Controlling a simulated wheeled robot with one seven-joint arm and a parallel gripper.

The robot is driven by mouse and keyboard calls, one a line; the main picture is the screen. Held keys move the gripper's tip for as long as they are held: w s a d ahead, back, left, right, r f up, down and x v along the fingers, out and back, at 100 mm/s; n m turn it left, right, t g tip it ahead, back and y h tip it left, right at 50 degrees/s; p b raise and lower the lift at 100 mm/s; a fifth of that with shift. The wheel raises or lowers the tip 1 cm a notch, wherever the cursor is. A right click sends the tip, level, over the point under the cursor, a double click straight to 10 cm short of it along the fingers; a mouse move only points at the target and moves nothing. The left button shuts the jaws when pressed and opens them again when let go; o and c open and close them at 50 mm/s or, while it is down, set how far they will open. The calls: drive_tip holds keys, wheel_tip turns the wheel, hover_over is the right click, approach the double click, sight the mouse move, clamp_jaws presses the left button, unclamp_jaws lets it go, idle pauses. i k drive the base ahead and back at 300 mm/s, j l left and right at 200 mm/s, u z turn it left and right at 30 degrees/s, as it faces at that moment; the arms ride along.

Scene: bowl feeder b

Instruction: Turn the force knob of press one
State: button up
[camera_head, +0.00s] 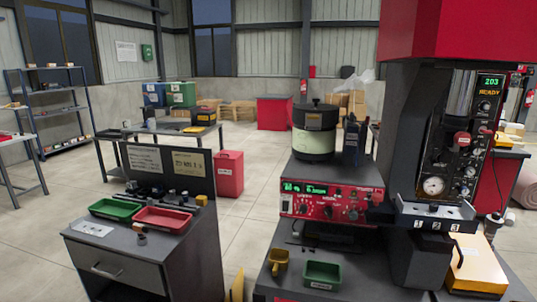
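A press (412,140) with a red top and dark body stands at the right. Its front panel has a lit display (490,85) reading 203 and READY. A dark round knob (485,107) sits just below the display, and a red knob (462,139) sits lower on the panel. Smaller knobs and a round dial gauge (433,186) are lower down. The labels are too small to read, so I cannot tell which one is the force knob. My gripper is not in view.
A bowl feeder (314,145) stands on a red control box (325,205) left of the press. A green tray (322,274) and yellow scoop (278,262) lie in front. A grey cabinet (150,262) with green and red trays stands at left. Open floor (255,180) lies behind.

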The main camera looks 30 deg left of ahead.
sight(475, 150)
drive_tip(key=u, duration=1.7)
drive_tip(key=z, duration=1.7)
drive_tip(key=i+j, duration=0.1)
drive_tip(key=i, duration=0.25)
drive_tip(key=i+j+z, duration=0.1)
drive_tip(key=i, duration=0.25)
